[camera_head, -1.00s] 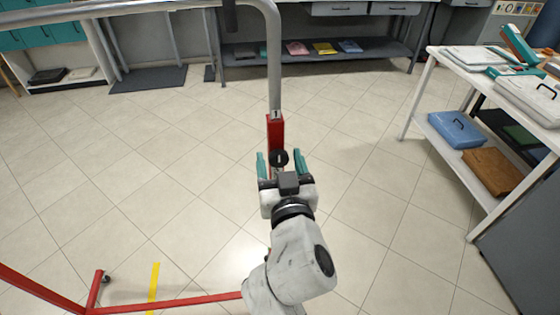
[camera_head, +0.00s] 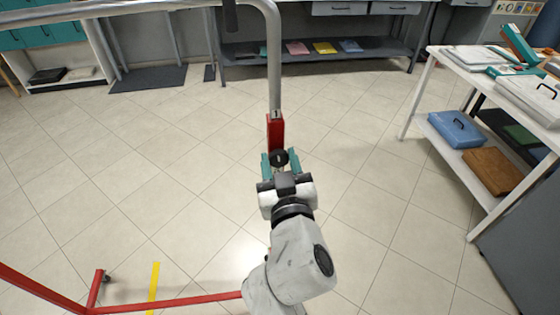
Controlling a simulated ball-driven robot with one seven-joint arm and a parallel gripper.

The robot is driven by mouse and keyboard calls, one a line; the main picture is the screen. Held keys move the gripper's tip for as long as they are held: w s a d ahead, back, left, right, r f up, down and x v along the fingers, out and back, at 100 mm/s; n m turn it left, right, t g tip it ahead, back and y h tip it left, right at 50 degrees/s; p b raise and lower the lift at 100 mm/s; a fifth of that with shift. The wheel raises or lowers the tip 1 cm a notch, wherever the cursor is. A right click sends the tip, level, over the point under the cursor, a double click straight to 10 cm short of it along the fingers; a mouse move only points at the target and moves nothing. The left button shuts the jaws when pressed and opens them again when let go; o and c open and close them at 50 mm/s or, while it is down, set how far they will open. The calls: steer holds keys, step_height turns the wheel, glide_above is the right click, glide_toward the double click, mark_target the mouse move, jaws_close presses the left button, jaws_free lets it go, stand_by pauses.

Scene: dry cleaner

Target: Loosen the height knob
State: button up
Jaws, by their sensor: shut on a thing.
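The height knob (camera_head: 279,157) is a small round black knob on the red post sleeve (camera_head: 275,130) of a garment rack. A grey metal tube (camera_head: 274,70) rises out of the sleeve and bends left into a top rail. My gripper (camera_head: 280,163) is at the knob, with one teal finger on each side, shut on it. The lower part of the red post is hidden behind my gripper and arm.
The rack's red base bars (camera_head: 160,304) run along the floor at lower left, with a caster (camera_head: 105,278). A white shelf table (camera_head: 480,130) stands at right, holding cases. Tiled floor around the post is clear.

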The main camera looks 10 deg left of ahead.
steer(key=n, duration=0.4)
steer(key=n+p, duration=0.1)
steer(key=n, duration=0.3)
steer(key=shift+a, duration=0.1)
steer(key=n+p, duration=0.1)
steer(key=n, duration=0.3)
steer(key=shift+f+n+p, duration=0.1)
steer(key=shift+n+p, duration=0.2)
steer(key=shift+p, duration=0.05)
steer(key=shift+a+f+n+p, duration=0.15)
steer(key=shift+n+p, duration=0.45)
steer(key=shift+n, duration=1.3)
steer(key=o, duration=1)
steer(key=shift+s, duration=0.15)
steer(key=b+v, duration=0.1)
steer(key=v, duration=0.9)
steer(key=shift+s, duration=0.3)
